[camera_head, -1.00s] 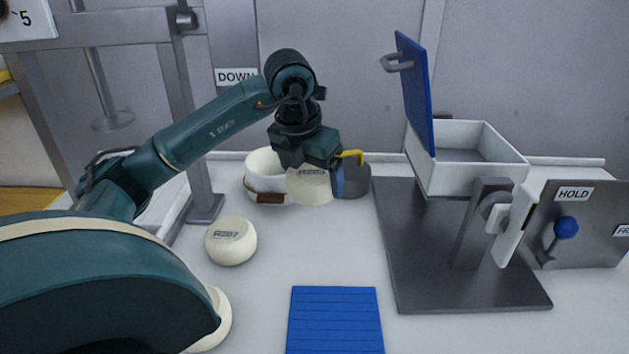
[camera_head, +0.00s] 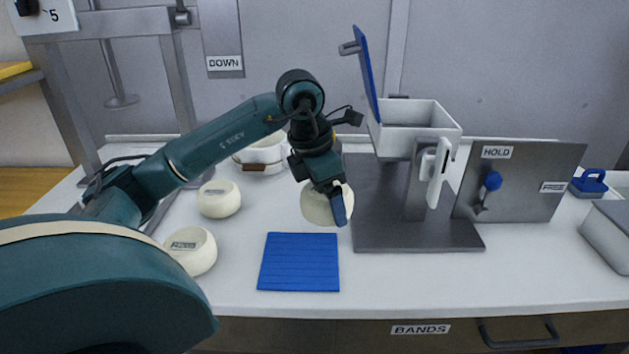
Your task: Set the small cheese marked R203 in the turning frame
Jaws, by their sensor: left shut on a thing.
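My left gripper (camera_head: 330,203) is shut on a small round cream cheese (camera_head: 318,208) and holds it in front of the turning frame's left edge, above and behind the blue mat. No mark can be read on the held cheese. The turning frame (camera_head: 415,126) is a white open-topped box on a grey stand and base plate (camera_head: 405,238). Its blue lid (camera_head: 366,72) stands raised at the box's left side. Two more cheeses, one farther (camera_head: 219,198) and one nearer (camera_head: 190,250), stand on the table at left; their labels are too small to read surely. My right gripper is not in view.
A ribbed blue mat (camera_head: 300,262) lies at the front middle. A white pot (camera_head: 262,152) stands behind my gripper. A grey panel (camera_head: 520,180) with a blue-knobbed lever, marked HOLD, stands right of the frame. A grey box (camera_head: 608,235) sits at far right.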

